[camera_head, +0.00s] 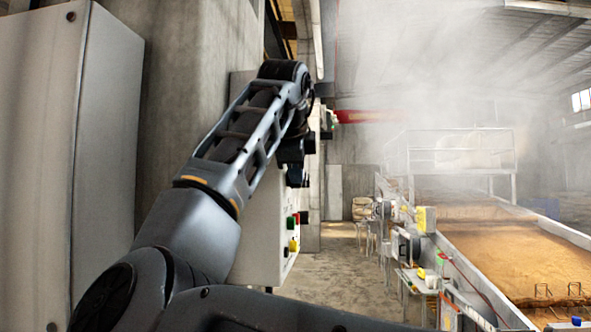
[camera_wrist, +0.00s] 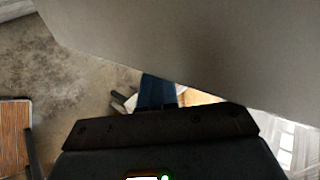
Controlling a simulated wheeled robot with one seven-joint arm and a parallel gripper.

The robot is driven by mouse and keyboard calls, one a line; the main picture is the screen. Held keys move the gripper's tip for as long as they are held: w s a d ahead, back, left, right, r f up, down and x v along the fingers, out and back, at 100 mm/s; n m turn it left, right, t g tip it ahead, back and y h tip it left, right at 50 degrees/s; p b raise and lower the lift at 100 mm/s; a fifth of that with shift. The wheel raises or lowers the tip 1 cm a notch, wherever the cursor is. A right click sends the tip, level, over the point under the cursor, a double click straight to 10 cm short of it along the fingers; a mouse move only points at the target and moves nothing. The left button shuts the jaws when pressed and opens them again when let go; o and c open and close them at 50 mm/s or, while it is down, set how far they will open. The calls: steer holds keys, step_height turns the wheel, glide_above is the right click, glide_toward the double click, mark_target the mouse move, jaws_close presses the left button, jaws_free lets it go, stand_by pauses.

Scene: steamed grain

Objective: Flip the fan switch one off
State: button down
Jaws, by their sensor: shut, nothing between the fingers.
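A pale control box (camera_head: 262,243) stands right of my forearm in the head view. Its narrow right face carries a green control (camera_head: 290,223), a red one beside it and a yellow one (camera_head: 293,245) lower down. Which control is fan switch one I cannot tell. My gripper (camera_head: 297,180) points down in front of the upper part of the box, above the green and red controls, shut and empty. The arm hides the upper left of the box. In the wrist view a large grey surface (camera_wrist: 190,45) fills the top, and the controls do not show.
A large grey cabinet (camera_head: 60,150) stands at the left before a concrete wall. A long bed of brown grain (camera_head: 530,265) with steam above lies at the right. The concrete floor (camera_head: 345,280) between box and grain bed is open.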

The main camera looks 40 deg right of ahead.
mark_target(297, 188)
steer(key=shift+f, duration=0.1)
step_height(297, 188, down, 3)
steer(key=t+h+b, duration=0.4)
steer(key=h+b, duration=0.1)
steer(key=b, duration=0.5)
steer(key=shift+s+f, duration=0.1)
steer(key=shift+w+d+f+t+h+b, duration=0.15)
steer(key=shift+t+h+b, duration=0.5)
steer(key=shift+b, duration=0.55)
steer(key=shift+w+d+f+t+h+b, duration=0.1)
steer(key=shift+t+h+b, duration=0.4)
steer(key=shift+h+b, duration=0.55)
steer(key=shift+w+d+f+t+h+b, duration=0.15)
steer(key=shift+t+h+b, duration=0.45)
steer(key=shift+b, duration=0.7)
steer(key=shift+f, duration=0.1)
steer(key=shift+f, duration=0.1)
